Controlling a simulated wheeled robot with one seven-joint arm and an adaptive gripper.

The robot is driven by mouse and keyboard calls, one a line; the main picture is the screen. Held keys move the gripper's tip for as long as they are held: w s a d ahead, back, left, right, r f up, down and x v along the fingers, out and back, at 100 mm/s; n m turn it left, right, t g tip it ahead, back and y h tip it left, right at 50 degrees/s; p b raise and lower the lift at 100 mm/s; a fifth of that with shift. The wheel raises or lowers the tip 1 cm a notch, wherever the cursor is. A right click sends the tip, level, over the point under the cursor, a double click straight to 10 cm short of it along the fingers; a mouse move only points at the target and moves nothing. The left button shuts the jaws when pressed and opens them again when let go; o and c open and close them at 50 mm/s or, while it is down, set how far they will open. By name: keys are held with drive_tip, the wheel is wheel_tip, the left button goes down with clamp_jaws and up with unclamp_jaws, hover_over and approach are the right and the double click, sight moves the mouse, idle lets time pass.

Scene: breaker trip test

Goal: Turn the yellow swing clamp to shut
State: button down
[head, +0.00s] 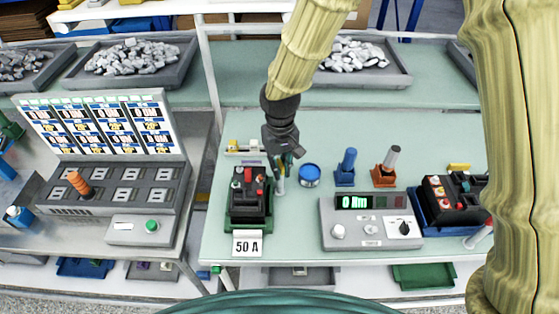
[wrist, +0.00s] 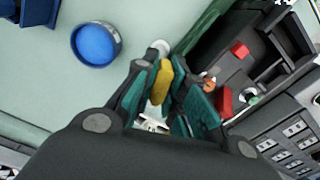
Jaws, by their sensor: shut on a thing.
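The yellow swing clamp (wrist: 160,83) is between the green-padded fingers of my gripper (wrist: 163,92) in the wrist view, and the fingers are shut on it. A pale round post end shows just beyond it. The clamp is beside the black breaker, whose red parts show at the right of that view. In the head view my gripper (head: 283,166) points down at the right side of the breaker (head: 248,188) in its green fixture (head: 249,222), marked 50 A. There my fingers mostly hide the clamp, so its exact angle cannot be told.
A blue-topped can (head: 310,174) stands close right of my gripper. Blue and orange stamp holders and a meter console (head: 370,228) stand farther right. Another breaker sits in a blue fixture (head: 425,212). A panel (head: 107,128) with an orange handle is at left.

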drive_tip(key=shift+r+n+p, duration=0.1)
drive_tip(key=shift+n+p, duration=0.35)
drive_tip(key=shift+n, duration=0.55)
drive_tip(key=shift+p, duration=0.3)
drive_tip(key=shift+n+p, duration=0.55)
drive_tip(key=shift+n, duration=0.45)
